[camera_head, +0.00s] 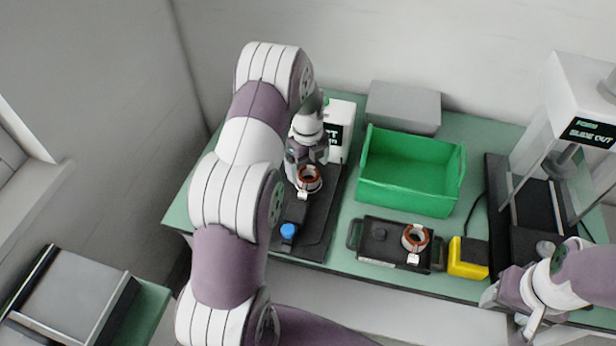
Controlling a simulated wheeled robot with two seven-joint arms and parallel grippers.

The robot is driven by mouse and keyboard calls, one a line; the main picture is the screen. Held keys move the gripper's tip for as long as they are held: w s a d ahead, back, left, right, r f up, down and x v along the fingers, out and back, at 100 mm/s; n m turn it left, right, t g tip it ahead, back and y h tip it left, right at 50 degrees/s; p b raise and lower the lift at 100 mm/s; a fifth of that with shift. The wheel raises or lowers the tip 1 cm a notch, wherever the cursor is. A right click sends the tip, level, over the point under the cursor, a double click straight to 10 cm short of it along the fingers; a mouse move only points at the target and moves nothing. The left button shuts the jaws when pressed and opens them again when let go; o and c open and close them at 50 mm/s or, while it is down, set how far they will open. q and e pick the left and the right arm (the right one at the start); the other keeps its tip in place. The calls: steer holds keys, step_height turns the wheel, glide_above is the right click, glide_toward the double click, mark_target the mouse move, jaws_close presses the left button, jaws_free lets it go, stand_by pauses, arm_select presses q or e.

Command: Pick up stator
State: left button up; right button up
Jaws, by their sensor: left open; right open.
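Two stators show, each a ring with copper-coloured windings and a small white tag. One stator (310,179) sits on the black test fixture (319,229) at the left of the table. My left gripper (304,172) is open and right above this stator; its fingers are small and partly hidden, and I cannot tell whether they touch it. The other stator (415,238) sits on the right part of a dark tray (385,262) at the table's front. My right gripper (531,318) is open and empty at the lower right, past the table's front edge in the picture.
A green bin (410,180) stands behind the tray. A grey box (403,107) is at the back. A yellow and black block (468,257) is right of the tray. A press-like machine (570,130) fills the right side. A blue knob (288,231) stands on the fixture's front.

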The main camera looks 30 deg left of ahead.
mark_target(309, 175)
arm_select(q)
step_height(309, 175, down, 5)
steer(key=shift+w+d+r+p, duration=0.1)
steer(key=shift+w+p, duration=0.05)
steer(key=shift+p, duration=0.3)
steer(key=shift+r, duration=0.1)
steer(key=c, duration=1.5)
